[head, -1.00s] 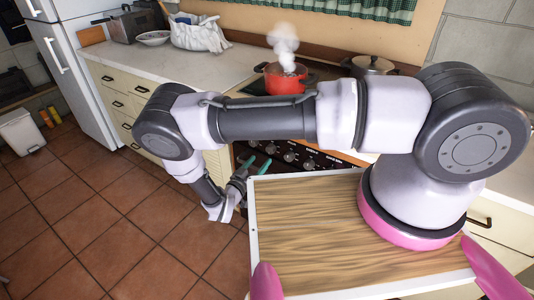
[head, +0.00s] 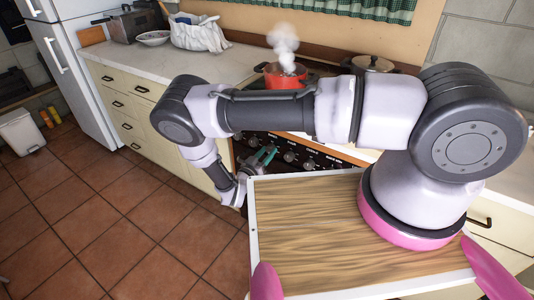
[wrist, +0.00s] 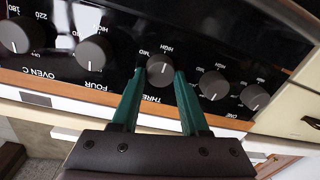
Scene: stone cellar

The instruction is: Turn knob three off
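Knob three (wrist: 160,70) is a dark round knob with a short white mark, on the black stove panel above the word THREE in the wrist view. The mark stands nearly upright in that view. My gripper (wrist: 158,73) has green fingers, open, with one tip at each side of knob three. I cannot tell whether they touch it. In the head view my gripper (head: 266,157) is at the stove front, and knob three cannot be made out clearly behind the fingers.
Knob four (wrist: 93,53) is to the left, and knobs two (wrist: 213,84) and one (wrist: 254,97) are to the right. A steaming red pot (head: 286,80) and a lidded pot (head: 373,65) stand on the stove.

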